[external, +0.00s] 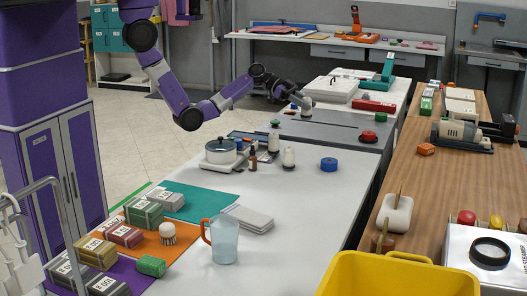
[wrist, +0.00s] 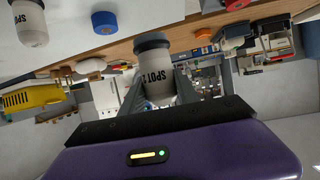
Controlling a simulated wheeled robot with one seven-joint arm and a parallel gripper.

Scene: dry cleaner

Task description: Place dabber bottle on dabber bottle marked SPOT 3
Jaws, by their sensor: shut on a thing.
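My gripper (external: 298,98) is shut on a white dabber bottle (external: 306,107), held in the air over the grey counter section. In the wrist view this bottle (wrist: 155,66) sits between my fingers (wrist: 158,92); it has a dark grey end and a label reading SPOT, its number unclear. That view is upside down.
A red-topped object (external: 368,136) is on the grey section. The white table's middle right is clear.

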